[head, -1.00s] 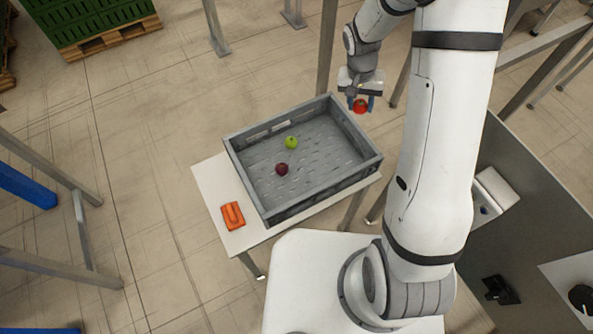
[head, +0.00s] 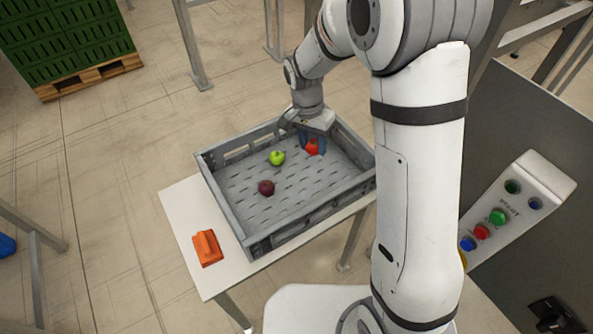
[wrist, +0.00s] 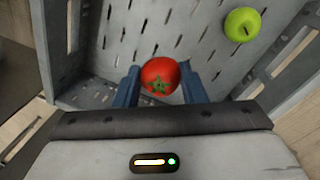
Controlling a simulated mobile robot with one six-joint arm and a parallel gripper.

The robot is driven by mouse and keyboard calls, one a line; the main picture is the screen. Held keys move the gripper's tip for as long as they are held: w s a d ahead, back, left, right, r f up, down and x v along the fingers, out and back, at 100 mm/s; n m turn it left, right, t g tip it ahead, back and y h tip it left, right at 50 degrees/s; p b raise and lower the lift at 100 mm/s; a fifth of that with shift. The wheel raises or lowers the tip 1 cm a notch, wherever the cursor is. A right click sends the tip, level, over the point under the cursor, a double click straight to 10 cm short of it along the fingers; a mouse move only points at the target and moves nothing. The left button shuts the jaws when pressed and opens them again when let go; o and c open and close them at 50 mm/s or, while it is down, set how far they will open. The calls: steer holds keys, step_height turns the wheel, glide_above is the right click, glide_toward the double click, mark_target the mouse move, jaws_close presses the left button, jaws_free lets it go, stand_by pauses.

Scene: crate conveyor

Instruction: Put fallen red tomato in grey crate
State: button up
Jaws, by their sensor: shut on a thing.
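The red tomato (head: 312,147) is between the blue fingers of my gripper (head: 313,143), which is shut on it. The wrist view also shows the tomato (wrist: 160,76) between the fingertips (wrist: 160,84), its green stem end facing the camera. The grey crate (head: 247,242) stands on a white table, and my gripper is over its far right part, inside the rim outline. I cannot tell whether the tomato touches the crate floor. A green apple (head: 277,157) and a dark red fruit (head: 266,187) lie in the crate; the apple (wrist: 241,25) also shows in the wrist view.
An orange object (head: 207,248) lies on the white table (head: 183,205) left of the crate. A control box with coloured buttons (head: 525,200) is at the right. Green stacked crates (head: 65,40) on a pallet stand at the far left. Metal posts stand behind the crate.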

mark_target(313, 169)
steer(key=shift+f+b, duration=0.45)
steer(key=shift+f, duration=2.95)
steer(key=shift+f, duration=0.1)
steer(key=shift+f, duration=0.15)
steer(key=o, duration=1)
